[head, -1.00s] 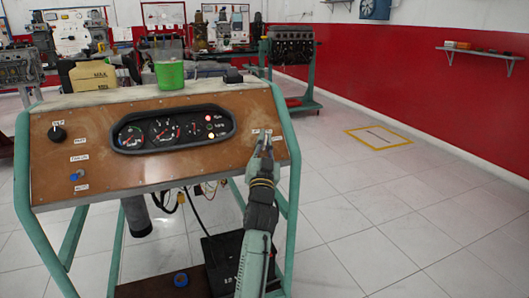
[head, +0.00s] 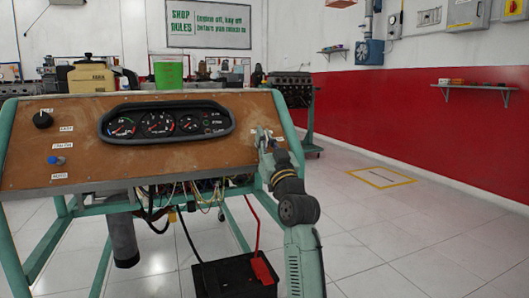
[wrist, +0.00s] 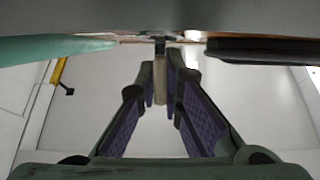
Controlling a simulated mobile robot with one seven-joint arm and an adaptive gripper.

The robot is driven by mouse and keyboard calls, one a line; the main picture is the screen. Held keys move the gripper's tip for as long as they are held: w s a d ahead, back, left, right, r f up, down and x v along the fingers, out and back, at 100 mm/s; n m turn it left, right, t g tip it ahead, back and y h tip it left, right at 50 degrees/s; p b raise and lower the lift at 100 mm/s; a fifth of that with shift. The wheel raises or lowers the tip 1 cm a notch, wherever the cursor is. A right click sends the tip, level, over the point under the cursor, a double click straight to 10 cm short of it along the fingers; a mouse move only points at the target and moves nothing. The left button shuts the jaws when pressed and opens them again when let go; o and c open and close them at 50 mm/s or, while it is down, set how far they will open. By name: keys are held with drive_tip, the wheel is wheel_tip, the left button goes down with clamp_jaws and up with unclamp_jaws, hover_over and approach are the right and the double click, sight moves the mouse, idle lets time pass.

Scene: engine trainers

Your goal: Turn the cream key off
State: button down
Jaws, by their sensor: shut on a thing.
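My gripper (head: 264,138) is at the right end of the brown dashboard panel (head: 200,155), by small white labels. In the wrist view my gripper (wrist: 164,80) has its purple-padded fingers shut on the narrow cream key (wrist: 160,93), whose head shows between them. A dark piece joins the key to the panel side above. In the head view the fingers hide the key. The instrument cluster (head: 165,122) shows several round gauges, and its lamps at the right look dark.
A black knob (head: 43,120) and a blue switch (head: 56,160) are on the panel's left. A green cup (head: 168,75) and a yellow jug (head: 91,77) stand on top. Below are hanging wires and a black battery (head: 232,276). The floor to the right is clear.

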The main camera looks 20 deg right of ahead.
drive_tip(key=shift+r, duration=0.1)
idle(0.4)
drive_tip(key=c, duration=1.7)
unclamp_jaws()
drive_tip(key=v, duration=1.2)
